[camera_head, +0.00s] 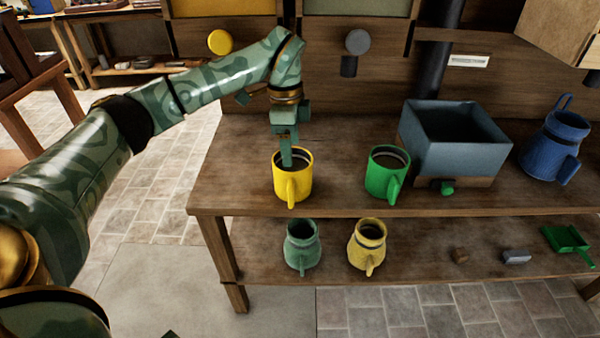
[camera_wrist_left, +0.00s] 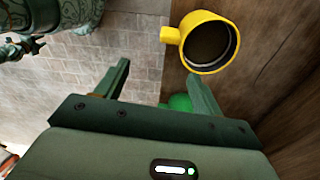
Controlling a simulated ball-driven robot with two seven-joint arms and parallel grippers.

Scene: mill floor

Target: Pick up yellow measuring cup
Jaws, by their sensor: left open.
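A bright yellow cup (camera_head: 293,187) with a handle toward the front stands upright near the left end of the bench top. My left gripper (camera_head: 287,156) points down at it, and its visible finger overlaps the cup's mouth in the head view. In the left wrist view the yellow cup (camera_wrist_left: 222,62) is at the top right, beyond the tip of the right-hand finger. The left gripper (camera_wrist_left: 158,73) is open there, with nothing held between its fingers. Whether a finger touches the cup I cannot tell. My right gripper is not in view.
A green cup (camera_head: 380,181) stands right of the yellow one, then a blue-grey bin (camera_head: 455,160) and a blue jug (camera_head: 548,152). A green jug (camera_head: 301,254) and a pale yellow jug (camera_head: 367,252) stand on the lower shelf. A green scoop (camera_head: 567,240) lies at right.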

